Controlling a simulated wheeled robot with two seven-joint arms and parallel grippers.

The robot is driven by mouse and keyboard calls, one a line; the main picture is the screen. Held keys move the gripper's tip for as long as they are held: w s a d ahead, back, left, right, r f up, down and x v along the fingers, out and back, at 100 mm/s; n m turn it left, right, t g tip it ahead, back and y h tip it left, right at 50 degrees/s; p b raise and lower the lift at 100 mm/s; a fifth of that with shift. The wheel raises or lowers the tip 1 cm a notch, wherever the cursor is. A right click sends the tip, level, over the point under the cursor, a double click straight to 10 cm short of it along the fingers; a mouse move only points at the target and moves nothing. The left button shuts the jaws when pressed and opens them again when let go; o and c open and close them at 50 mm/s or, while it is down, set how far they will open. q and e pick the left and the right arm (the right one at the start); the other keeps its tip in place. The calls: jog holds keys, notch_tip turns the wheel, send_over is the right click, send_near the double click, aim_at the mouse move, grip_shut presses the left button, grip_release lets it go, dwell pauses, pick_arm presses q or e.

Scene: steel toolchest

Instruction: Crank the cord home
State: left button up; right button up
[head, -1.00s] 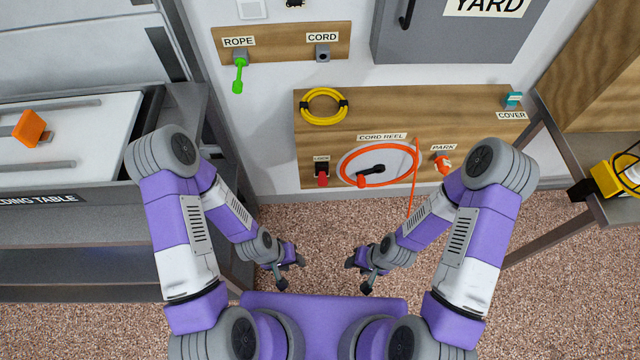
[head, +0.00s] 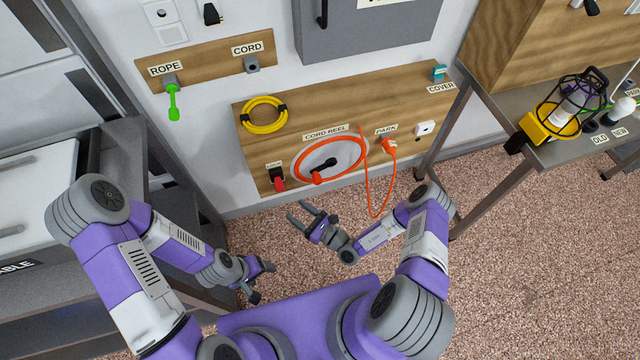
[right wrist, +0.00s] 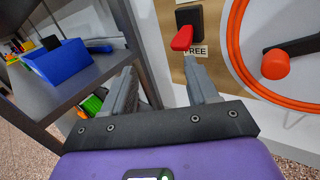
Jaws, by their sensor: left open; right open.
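The cord reel (head: 308,175) is an orange ring on the low wooden board, with a black crank (head: 325,164) ending in an orange-red knob (head: 317,178). The orange cord (head: 369,190) hangs in a loop from the reel's right side up to an orange plug (head: 389,147) at PARK. A red lock lever (head: 279,184) is left of the reel; the right wrist view shows the lever (right wrist: 182,38) by the word FREE, and the knob (right wrist: 275,65). My right gripper (head: 299,211) is open and empty, below the reel. My left gripper (head: 264,282) is open and empty, lower left.
A green-handled rope pull (head: 173,103) hangs at upper left. A bench with a caged yellow lamp (head: 549,124) stands right, a grey bench left. A blue bin (right wrist: 60,62) shows in the right wrist view. Carpet before the board is open.

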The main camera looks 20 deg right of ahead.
aim_at(319, 183)
jog(key=w+d+f+m+t+h, duration=0.35)
jog(key=d+m+h, duration=0.25)
jog(key=d+h, duration=0.4)
jog(key=shift+m, duration=0.3)
jog(key=w+b, duration=0.1)
jog(key=w, duration=0.2)
jog(key=w+b, duration=0.1)
jog(key=w, duration=0.2)
jog(key=shift+w+a+f, duration=0.2)
jog(key=shift+w, duration=0.15)
grip_shut()
